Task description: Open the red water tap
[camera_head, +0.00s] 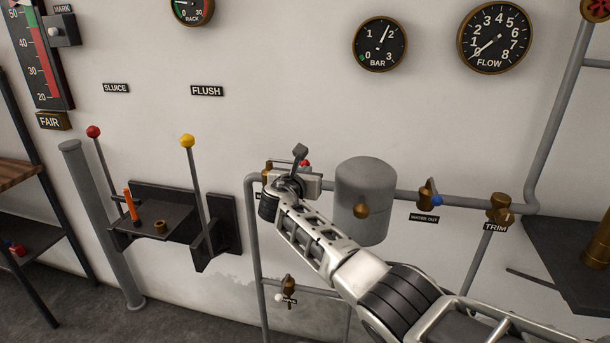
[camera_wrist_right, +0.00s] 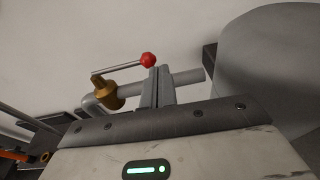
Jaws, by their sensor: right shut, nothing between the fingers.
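The red water tap has a red ball knob (camera_head: 306,163) that shows beside my right gripper in the head view, on the pipe left of the grey tank. In the right wrist view the red knob (camera_wrist_right: 148,59) ends a thin metal lever, which runs left to a brass valve body (camera_wrist_right: 105,90) on a grey pipe. My right gripper (camera_head: 300,152) is shut and empty, and hides much of the tap in the head view. Its closed fingers (camera_wrist_right: 160,80) are close beside the knob in the wrist view; I cannot tell whether they touch it. My left gripper is not in view.
The grey tank (camera_head: 366,188) stands close right of my right gripper. A blue-knobbed water-out tap (camera_head: 430,196) and a brass trim valve (camera_head: 499,208) sit farther right. Two upright levers with red (camera_head: 93,131) and yellow (camera_head: 187,140) knobs stand left.

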